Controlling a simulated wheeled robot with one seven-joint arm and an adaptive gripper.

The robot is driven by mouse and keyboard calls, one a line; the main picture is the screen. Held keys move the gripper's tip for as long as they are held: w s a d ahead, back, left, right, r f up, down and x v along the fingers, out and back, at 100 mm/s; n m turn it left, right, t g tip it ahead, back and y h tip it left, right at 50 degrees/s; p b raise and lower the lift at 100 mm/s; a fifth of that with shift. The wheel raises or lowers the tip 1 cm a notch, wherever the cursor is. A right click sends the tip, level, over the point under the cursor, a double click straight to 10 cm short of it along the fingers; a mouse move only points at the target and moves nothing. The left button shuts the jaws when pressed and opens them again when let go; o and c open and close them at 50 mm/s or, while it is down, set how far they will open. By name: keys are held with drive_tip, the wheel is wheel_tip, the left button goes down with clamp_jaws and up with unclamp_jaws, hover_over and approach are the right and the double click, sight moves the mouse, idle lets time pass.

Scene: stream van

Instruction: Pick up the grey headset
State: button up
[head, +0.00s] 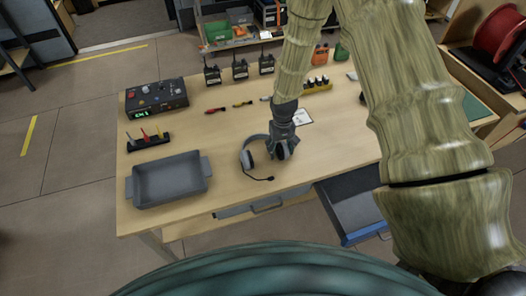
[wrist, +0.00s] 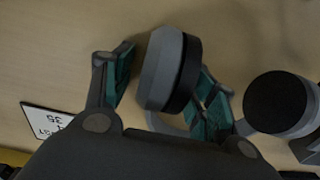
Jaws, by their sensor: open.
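The grey headset (head: 247,159) lies on the wooden table, with its thin microphone boom reaching toward the front edge. My gripper (head: 281,152) is low over its right side and hides part of it. In the wrist view, my open gripper (wrist: 164,88) has its teal-padded fingers on either side of one grey and black ear cup (wrist: 160,70). The right finger looks very close to the cup; I cannot tell whether it touches. The other ear cup (wrist: 280,103) lies outside the right finger. Much of the headband is hidden behind the gripper.
A grey tray (head: 168,181) stands left on the table (head: 215,130), below a screwdriver rack (head: 148,141) and a control box (head: 157,96). Several radios (head: 240,69) line the back. A white card (head: 302,117) lies just behind my gripper. A drawer (head: 352,199) stands open at front right.

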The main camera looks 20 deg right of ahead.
drive_tip(key=c, duration=1.2)
drive_tip(key=shift+r, duration=0.15)
